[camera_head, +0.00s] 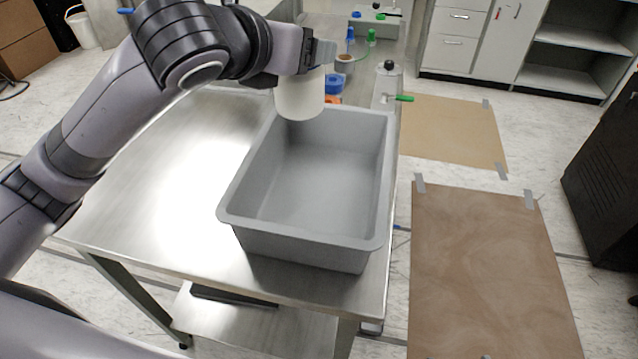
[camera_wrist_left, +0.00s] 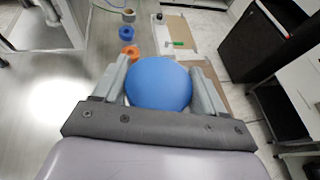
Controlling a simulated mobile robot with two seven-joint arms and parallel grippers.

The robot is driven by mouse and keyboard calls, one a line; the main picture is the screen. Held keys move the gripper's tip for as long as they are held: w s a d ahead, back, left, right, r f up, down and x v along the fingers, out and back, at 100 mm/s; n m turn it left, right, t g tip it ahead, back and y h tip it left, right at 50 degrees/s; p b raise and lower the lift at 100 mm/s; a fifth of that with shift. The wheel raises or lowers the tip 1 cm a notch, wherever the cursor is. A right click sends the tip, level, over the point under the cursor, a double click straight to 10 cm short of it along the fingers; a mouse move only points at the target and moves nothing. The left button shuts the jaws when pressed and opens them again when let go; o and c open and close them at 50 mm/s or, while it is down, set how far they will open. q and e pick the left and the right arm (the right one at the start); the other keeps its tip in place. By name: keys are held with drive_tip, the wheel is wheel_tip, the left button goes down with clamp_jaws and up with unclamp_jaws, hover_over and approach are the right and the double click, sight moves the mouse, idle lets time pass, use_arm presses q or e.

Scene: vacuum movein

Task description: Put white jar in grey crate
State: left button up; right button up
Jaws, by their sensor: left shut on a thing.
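The white jar (camera_head: 300,98) hangs upright from my left gripper (camera_head: 318,57), over the far left part of the grey crate (camera_head: 305,245). In the left wrist view, a round blue lid (camera_wrist_left: 158,83) sits between the two fingers, and the gripper is shut on the jar. The lid is hidden behind the gripper in the head view. The crate stands on the metal table, and its visible inside is empty. The jar covers part of its far rim. My right gripper is not in view.
The metal table (camera_head: 165,180) is bare left of the crate. Behind the crate are a blue ring (camera_head: 334,84), a grey tape roll (camera_head: 343,64) and a white item with a green handle (camera_head: 388,82). Brown mats (camera_head: 490,270) lie on the floor to the right.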

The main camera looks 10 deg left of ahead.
use_arm(q)
wheel_tip(320, 180, down, 19)
drive_tip(key=b, duration=0.3)
drive_tip(key=shift+f, duration=0.1)
drive_tip(key=shift+f, duration=0.2)
drive_tip(key=o, duration=1.3)
drive_tip(key=shift+r, duration=0.1)
